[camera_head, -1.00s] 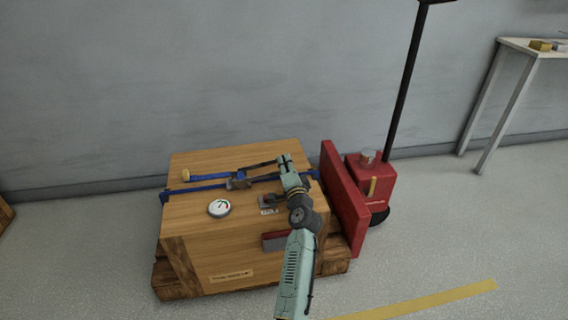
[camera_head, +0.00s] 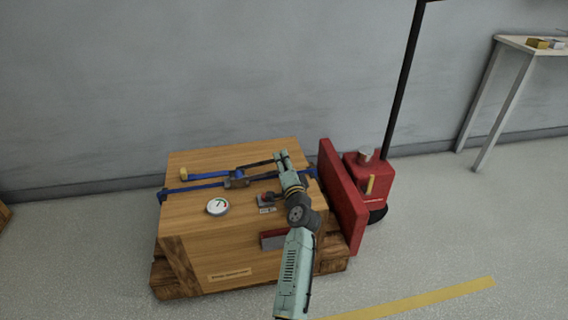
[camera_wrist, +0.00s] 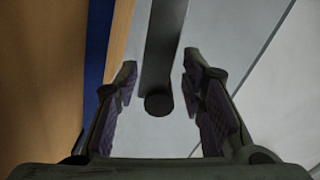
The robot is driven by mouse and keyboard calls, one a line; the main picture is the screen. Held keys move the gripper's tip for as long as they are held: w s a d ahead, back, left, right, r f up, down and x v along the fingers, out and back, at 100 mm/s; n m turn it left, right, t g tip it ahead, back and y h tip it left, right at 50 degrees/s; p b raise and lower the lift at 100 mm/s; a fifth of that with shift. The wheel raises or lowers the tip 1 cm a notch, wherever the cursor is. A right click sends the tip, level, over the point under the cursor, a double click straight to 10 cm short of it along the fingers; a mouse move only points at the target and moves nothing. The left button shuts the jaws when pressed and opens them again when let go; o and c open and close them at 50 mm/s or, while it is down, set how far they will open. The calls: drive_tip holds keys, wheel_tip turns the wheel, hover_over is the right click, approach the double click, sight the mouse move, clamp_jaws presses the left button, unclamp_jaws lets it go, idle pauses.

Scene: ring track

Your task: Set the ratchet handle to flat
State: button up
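The ratchet (camera_head: 237,179) sits on a blue strap (camera_head: 207,186) across the top of a wooden crate. Its dark handle (camera_head: 259,163) slants up and to the right from the ratchet toward my gripper (camera_head: 281,157). In the wrist view the grey handle (camera_wrist: 164,45) comes in from the top and ends in a dark round tip (camera_wrist: 159,104). The tip shows between my two fingers, with a gap on both sides. My gripper (camera_wrist: 158,92) is open. Whether the handle is fully within the fingers' depth is unclear.
A red pallet jack (camera_head: 345,200) is close on the right. A white table (camera_head: 530,45) stands farther right.

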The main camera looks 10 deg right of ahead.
wheel_tip(320, 180, up, 10)
drive_tip(key=shift+r, duration=0.1)
idle(0.4)
drive_tip(key=shift+c, duration=0.3)
